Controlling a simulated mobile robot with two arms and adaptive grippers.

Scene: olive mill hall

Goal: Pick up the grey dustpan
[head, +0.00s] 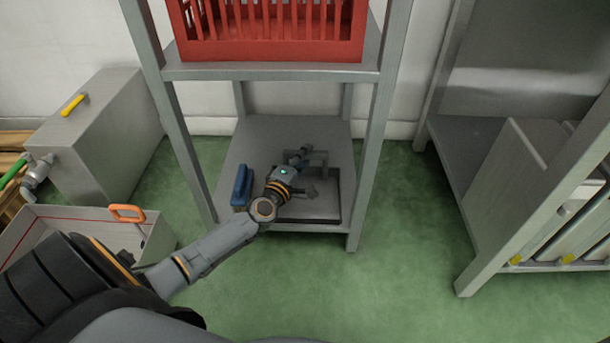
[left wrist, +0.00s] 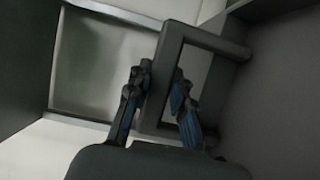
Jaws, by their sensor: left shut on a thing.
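The grey dustpan (head: 322,208) is on the lower shelf of the metal rack, partly hidden behind my left gripper (head: 303,160) and wrist. In the left wrist view the squared loop of its dark grey handle (left wrist: 168,50) runs between the fingers of my left gripper (left wrist: 160,90). The gripper is shut on one bar of that handle. The dustpan's grey body (left wrist: 285,80) fills the right side of that view. I cannot tell whether the dustpan is clear of the shelf. My right gripper is in neither view.
A blue object (head: 242,186) stands on the lower shelf (head: 265,130), just left of my wrist. A red crate (head: 270,50) sits on the shelf above. Rack posts flank the opening. A metal box (head: 100,130) and an open tray (head: 75,215) are at left, another rack (head: 470,150) at right.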

